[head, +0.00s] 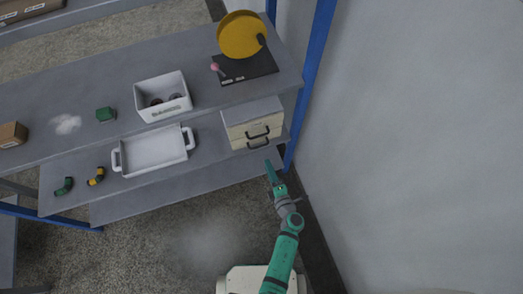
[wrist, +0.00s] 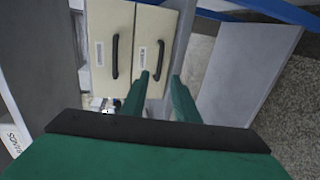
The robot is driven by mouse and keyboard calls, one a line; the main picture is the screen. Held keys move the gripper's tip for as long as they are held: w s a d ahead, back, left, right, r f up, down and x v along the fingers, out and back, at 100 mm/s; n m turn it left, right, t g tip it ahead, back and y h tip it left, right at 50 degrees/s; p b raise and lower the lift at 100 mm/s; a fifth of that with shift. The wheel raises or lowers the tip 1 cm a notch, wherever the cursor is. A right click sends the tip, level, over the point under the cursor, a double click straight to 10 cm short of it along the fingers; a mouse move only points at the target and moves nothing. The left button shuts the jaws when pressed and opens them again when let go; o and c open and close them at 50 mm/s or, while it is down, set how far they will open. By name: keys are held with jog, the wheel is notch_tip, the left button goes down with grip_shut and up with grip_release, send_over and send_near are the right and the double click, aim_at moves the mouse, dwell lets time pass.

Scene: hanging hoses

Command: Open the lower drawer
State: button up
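A small cream two-drawer cabinet with a grey top (head: 250,111) stands at the right end of the middle shelf. Its lower drawer (head: 262,145) has a dark bar handle. In the wrist view the drawers lie side by side: the lower drawer (wrist: 152,25) on the right with its handle (wrist: 160,58), the upper drawer (wrist: 108,25) on the left with its handle (wrist: 115,57). Both look shut. My gripper (head: 268,164) is just in front of the cabinet. In the wrist view its green fingers (wrist: 160,76) are apart, one on each side of the lower handle's near end. Contact cannot be told.
A blue post (head: 304,90) stands right of the cabinet, near a pale wall (head: 430,130). A white tray (head: 152,150) lies left of it. The upper shelf holds a white bin (head: 163,97) and a yellow disc (head: 241,35). Open floor (head: 180,235) lies in front.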

jog(key=x, duration=1)
jog(key=shift+w, duration=0.1)
jog(key=shift+c, duration=0.7)
grip_shut()
